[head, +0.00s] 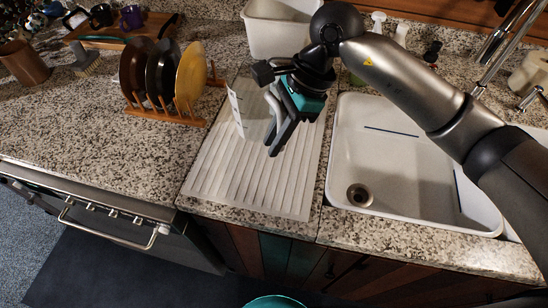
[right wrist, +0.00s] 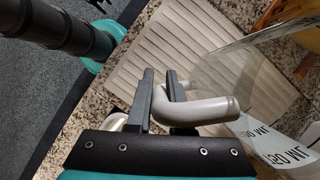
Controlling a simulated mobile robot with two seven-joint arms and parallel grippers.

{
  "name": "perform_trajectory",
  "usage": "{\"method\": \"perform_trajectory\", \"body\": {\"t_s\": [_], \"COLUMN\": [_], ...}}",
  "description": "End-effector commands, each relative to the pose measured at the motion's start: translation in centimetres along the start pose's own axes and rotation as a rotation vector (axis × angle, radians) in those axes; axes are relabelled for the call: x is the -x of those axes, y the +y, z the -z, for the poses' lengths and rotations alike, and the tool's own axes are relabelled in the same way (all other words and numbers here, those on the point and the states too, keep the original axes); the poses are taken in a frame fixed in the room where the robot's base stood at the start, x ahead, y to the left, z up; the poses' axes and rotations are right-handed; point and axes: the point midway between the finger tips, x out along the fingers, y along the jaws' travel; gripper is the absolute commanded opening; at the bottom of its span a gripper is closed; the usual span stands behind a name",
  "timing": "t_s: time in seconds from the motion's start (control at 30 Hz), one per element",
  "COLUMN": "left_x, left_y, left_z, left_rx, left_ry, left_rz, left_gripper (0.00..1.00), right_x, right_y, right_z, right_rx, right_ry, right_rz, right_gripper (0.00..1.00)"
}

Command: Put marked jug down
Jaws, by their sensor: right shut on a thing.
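The marked jug (head: 236,112) is clear with white printed markings. It is over the ribbed drainboard (head: 215,178) left of the sink, and I cannot tell whether its base touches it. My right gripper (head: 273,148) is on the jug's right side. In the right wrist view its dark fingers (right wrist: 160,82) are shut on the jug's pale grey handle (right wrist: 208,110). The jug's clear wall and lettering show at the right of that view, partly cut off. My left gripper is not in view.
A wooden rack (head: 170,118) with upright plates stands left of the drainboard. A white tub (head: 275,32) stands behind it. The white sink (head: 395,160) is to the right. The drainboard's front part and the counter (head: 85,145) at left are clear.

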Motion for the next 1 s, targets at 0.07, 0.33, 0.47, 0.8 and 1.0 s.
{"method": "perform_trajectory", "body": {"t_s": [0.07, 0.33, 0.47, 0.8, 1.0], "left_x": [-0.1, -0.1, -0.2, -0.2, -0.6], "left_y": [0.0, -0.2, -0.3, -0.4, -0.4], "left_z": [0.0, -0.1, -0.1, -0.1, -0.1], "left_rx": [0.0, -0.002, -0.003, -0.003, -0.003], "left_ry": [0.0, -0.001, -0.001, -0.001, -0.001], "left_rz": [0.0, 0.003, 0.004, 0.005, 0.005], "left_gripper": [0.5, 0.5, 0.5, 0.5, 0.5], "right_x": [-1.4, -3.4, -5.2, -6.6, -6.9], "right_y": [0.0, -0.1, 0.0, -0.1, -0.1], "right_z": [0.6, 1.4, 2.2, 2.9, 3.0], "right_rx": [-0.001, 0.001, -0.001, 0.003, 0.002], "right_ry": [-0.001, -0.001, -0.001, 0.0, 0.001], "right_rz": [-0.002, 0.0, -0.003, 0.002, 0.0], "right_gripper": [0.0, 0.0, 0.0, 0.0, 0.23]}}
